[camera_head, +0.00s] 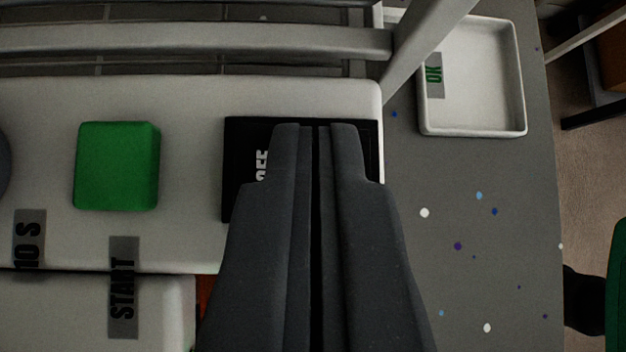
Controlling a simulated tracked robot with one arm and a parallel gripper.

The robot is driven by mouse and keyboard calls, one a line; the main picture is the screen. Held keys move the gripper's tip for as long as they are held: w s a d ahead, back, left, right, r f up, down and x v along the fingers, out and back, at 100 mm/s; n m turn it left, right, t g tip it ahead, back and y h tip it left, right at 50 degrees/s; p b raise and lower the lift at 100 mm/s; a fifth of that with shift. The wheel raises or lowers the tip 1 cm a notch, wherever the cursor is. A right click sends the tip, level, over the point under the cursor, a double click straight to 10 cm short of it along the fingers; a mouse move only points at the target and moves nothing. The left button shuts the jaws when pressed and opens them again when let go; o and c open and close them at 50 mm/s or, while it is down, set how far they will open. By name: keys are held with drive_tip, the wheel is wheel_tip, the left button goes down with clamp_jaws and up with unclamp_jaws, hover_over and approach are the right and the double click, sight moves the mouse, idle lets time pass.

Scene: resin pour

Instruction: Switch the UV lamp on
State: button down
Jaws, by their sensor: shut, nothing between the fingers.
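A pale panel (188,95) carries a black switch plate (236,150) at its right end, partly marked with white letters that read "FF". My gripper (316,126) is shut and empty, with its fingertips over the black plate in the picture. The fingers hide most of the plate, including any switch on it, and I cannot tell whether they touch it. A green square button (117,166) sits on the panel to the left, above a label "START" (123,288). The lamp itself is not clearly seen.
A label "10 S" (29,240) is at the left. Grey bars (200,40) cross above the panel. The speckled grey table (460,270) is mostly clear at right.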

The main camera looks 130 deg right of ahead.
drive_tip(key=shift+r, duration=0.1)
drive_tip(key=shift+r, duration=0.25)
drive_tip(key=r, duration=0.2)
drive_tip(key=a+r, duration=0.1)
drive_tip(key=r, duration=0.1)
drive_tip(key=shift+s, duration=0.2)
drive_tip(key=s+v, duration=0.1)
drive_tip(key=v, duration=0.7)
drive_tip(key=shift+s+a+r, duration=0.2)
drive_tip(key=shift+s+r, duration=0.05)
drive_tip(key=shift+r, duration=0.05)
